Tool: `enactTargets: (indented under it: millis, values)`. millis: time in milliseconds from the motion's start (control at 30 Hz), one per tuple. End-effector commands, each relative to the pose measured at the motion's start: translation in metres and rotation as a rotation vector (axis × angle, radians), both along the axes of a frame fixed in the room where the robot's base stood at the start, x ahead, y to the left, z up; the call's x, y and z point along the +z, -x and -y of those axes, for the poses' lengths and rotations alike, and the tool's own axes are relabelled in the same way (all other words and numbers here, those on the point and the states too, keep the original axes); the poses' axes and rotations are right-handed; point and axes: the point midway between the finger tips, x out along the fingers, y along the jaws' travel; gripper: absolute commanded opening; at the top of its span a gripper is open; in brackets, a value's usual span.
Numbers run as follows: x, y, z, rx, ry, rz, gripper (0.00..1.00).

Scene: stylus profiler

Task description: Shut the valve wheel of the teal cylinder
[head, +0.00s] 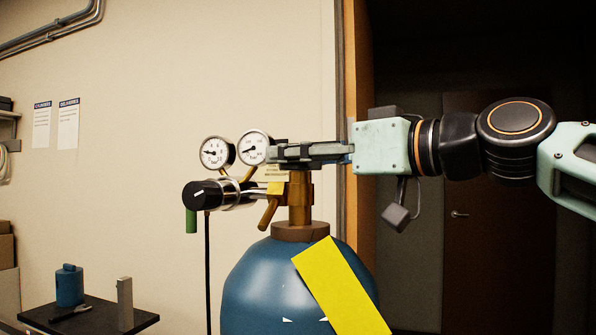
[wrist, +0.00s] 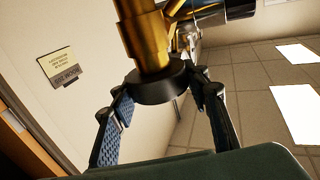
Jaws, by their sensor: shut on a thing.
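The teal cylinder (head: 255,290) stands upright in the middle of the head view, with a brass valve (head: 300,200) on its neck. My gripper (head: 290,152) reaches in level from the right at the top of this valve, and its fingers hide the wheel there. In the wrist view the dark round valve wheel (wrist: 160,88) sits on the end of the brass valve body (wrist: 147,40). The two fingers of my gripper (wrist: 165,85) stand on either side of the wheel and are shut on its rim. The cylinder is not visible in the wrist view.
A regulator with two gauges (head: 216,152) and a black knob (head: 203,194) juts left from the valve, close to my fingertips. A yellow strip (head: 342,290) crosses the cylinder. A dark table (head: 85,322) with small items stands at lower left. A dark doorway lies behind my arm.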

Motion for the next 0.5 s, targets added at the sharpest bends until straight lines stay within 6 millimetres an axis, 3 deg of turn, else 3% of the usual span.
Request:
enactTargets:
  millis: [367, 400, 500]
  values:
    - [0.0010, -0.0001, 0.0001, -0.011, -0.003, 0.000, 0.18]
    - [0.0009, -0.0001, 0.0001, -0.011, -0.003, 0.000, 0.46]
    - [0.0007, -0.0001, 0.0000, -0.010, -0.002, -0.001, 0.57]
